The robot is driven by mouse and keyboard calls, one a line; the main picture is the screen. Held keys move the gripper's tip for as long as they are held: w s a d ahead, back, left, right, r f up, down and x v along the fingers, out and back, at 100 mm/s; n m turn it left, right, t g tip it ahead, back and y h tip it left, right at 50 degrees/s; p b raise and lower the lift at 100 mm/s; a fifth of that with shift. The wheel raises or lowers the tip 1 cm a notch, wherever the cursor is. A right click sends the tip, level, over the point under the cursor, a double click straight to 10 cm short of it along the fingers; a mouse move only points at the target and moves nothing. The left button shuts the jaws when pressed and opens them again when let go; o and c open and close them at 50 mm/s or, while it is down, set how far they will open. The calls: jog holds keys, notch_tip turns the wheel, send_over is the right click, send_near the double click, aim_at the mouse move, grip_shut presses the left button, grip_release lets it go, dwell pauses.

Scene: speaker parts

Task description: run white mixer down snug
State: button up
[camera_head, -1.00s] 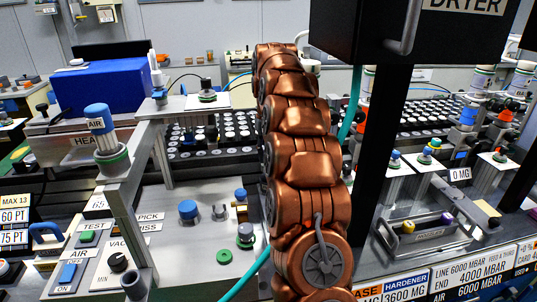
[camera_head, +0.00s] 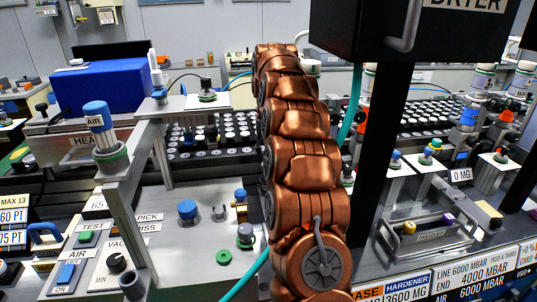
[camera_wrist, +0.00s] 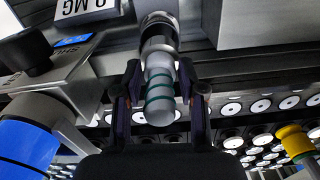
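The white mixer (camera_wrist: 160,98) shows in the wrist view as a pale rounded tube with teal bands. It lies between the two fingers of my gripper (camera_wrist: 161,78), which appear closed on its sides. Its far end meets a dark and metallic cylindrical fitting (camera_wrist: 157,32). I cannot tell whether a gap remains at that joint. In the head view my copper arm hides the gripper, and I cannot make out the mixer there.
In the wrist view, a blue-banded cylinder (camera_wrist: 25,140) and a grey block with a dark knob (camera_wrist: 28,50) stand at left. A yellow-topped part (camera_wrist: 293,140) is at right, near rows of white-topped pieces (camera_wrist: 262,104). The black dryer box (camera_head: 415,35) hangs beside my arm.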

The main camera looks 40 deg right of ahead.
jog(key=shift+o, duration=0.3)
jog(key=shift+r+n, duration=0.1)
jog(key=shift+n, duration=0.3)
jog(key=shift+n+p, duration=0.35)
jog(key=shift+n, duration=0.15)
jog(key=shift+n+p, duration=0.3)
jog(key=shift+n, duration=0.6)
jog(key=shift+n+p, duration=0.3)
jog(key=shift+n, duration=0.5)
